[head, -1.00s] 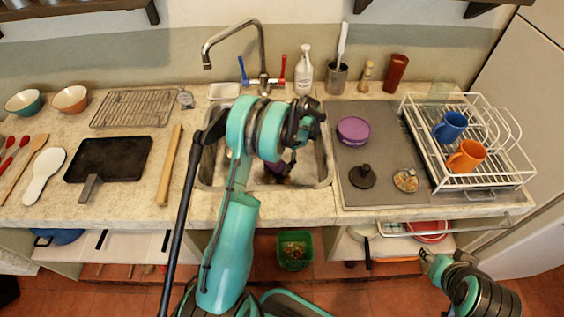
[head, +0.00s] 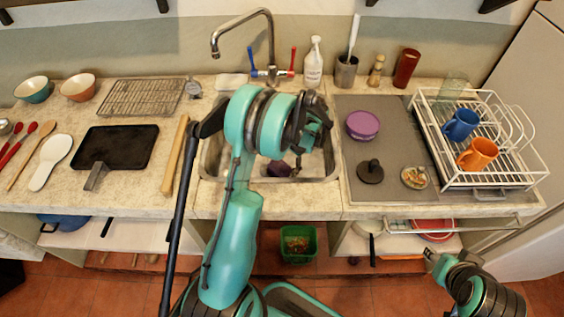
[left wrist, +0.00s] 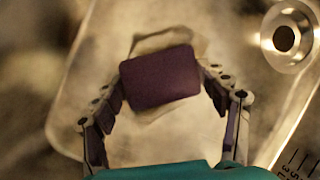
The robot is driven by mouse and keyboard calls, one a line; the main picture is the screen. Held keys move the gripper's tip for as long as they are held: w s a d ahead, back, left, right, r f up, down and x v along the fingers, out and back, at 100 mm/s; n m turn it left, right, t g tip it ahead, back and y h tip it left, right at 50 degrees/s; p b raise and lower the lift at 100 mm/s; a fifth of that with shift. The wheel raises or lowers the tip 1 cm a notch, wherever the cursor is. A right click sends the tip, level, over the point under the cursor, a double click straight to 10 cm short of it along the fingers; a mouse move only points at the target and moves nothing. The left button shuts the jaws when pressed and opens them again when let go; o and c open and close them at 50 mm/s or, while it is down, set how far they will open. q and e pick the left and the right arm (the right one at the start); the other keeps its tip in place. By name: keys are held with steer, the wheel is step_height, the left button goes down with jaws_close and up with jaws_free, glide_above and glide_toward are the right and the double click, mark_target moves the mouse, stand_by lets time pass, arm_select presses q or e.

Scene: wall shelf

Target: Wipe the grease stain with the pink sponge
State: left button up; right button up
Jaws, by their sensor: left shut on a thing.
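My left gripper (left wrist: 163,85) is shut on a sponge (left wrist: 160,77) that looks dark purple-pink in the left wrist view. The sponge is held down in the sink, and part of it shows in the head view (head: 279,169). An irregular pale tan patch (left wrist: 172,40), perhaps the grease stain, shows around the sponge's top edge and side; the sponge covers its middle. I cannot tell whether the sponge touches the surface. In the head view my left arm hides much of the sink. My right gripper (head: 433,258) is low at the right, below the counter front; its jaws are unclear.
The sink (head: 330,160) has walls around the sponge, a tap (head: 271,50) behind and a drain (left wrist: 284,38) at the upper right of the wrist view. A purple bowl (head: 362,125), a dish rack (head: 490,183) and mugs stand right. A black pan (head: 115,147) and rolling pin lie left.

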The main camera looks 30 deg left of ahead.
arm_select(q)
steer(key=shift+s+d, duration=0.6)
steer(key=shift+s, duration=0.35)
steer(key=shift+s+d, duration=0.55)
steer(key=shift+s, duration=0.35)
steer(key=shift+c, duration=0.4)
steer(key=shift+o, duration=0.2)
steer(key=shift+s+a+f+b, duration=0.1)
steer(key=shift+s+a+b, duration=0.2)
steer(key=shift+a, duration=0.25)
steer(key=shift+s+a+b, duration=0.2)
steer(key=shift+s+a, duration=0.15)
steer(key=shift+a, duration=0.2)
steer(key=shift+w+a, duration=0.45)
steer(key=shift+w, duration=0.25)
steer(key=shift+w+a, duration=0.45)
steer(key=shift+w, duration=0.25)
steer(key=shift+c, duration=0.2)
steer(key=shift+w+a, duration=0.4)
steer(key=shift+w, duration=0.25)
steer(key=shift+w+a, duration=0.35)
steer(key=shift+w, duration=0.3)
steer(key=shift+w+a, duration=0.45)
steer(key=shift+w, duration=0.25)
steer(key=shift+w+a, duration=0.45)
steer(key=shift+w, duration=0.25)
steer(key=shift+r+p, duration=1.65)
steer(key=shift+r, duration=1.4)
steer(key=shift+r, duration=0.1)
